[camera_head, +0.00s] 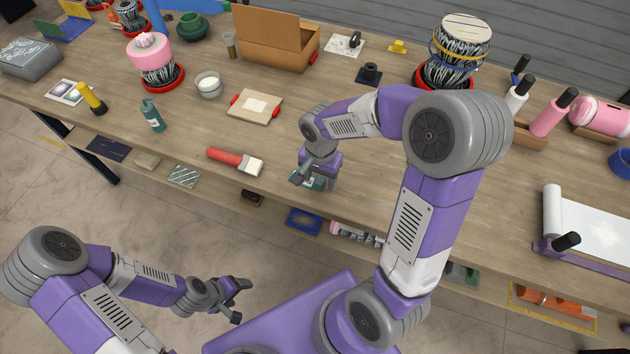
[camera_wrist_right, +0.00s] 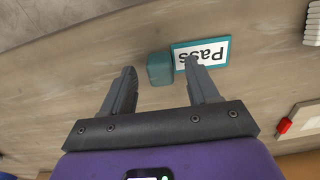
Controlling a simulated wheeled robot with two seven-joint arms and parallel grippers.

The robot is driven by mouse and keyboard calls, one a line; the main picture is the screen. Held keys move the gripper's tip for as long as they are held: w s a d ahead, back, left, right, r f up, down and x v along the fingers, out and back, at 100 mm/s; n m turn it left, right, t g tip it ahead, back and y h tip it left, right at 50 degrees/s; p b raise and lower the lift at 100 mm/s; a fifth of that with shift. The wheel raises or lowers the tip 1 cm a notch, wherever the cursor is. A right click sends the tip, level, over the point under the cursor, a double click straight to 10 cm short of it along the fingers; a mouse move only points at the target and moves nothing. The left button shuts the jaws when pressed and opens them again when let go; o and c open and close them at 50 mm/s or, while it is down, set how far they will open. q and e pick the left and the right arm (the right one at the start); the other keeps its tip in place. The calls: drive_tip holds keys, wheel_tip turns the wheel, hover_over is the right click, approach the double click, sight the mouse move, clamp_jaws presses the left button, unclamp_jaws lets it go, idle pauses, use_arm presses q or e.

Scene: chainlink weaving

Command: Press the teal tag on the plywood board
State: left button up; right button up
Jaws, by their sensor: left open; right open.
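The teal tag appears in the right wrist view as a small teal block (camera_wrist_right: 160,68) beside a teal-edged card (camera_wrist_right: 222,49) reading "Pass", upside down. In the head view, a bit of teal (camera_head: 318,183) shows under my right gripper (camera_head: 312,179), mostly hidden. My right gripper (camera_wrist_right: 160,66) is open, its fingertips either side of the block in the picture; contact cannot be told. A pale plywood board (camera_head: 243,112) with red end clips lies left of it; its corner (camera_wrist_right: 303,122) shows in the wrist view. My left gripper (camera_head: 242,300) is open and empty, off the table.
A red-handled brush (camera_head: 235,160) lies near the table's front edge, left of my right gripper. A paper roll (camera_head: 552,212) is at right. The tabletop around the board is mostly clear.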

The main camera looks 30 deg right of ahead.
clamp_jaws()
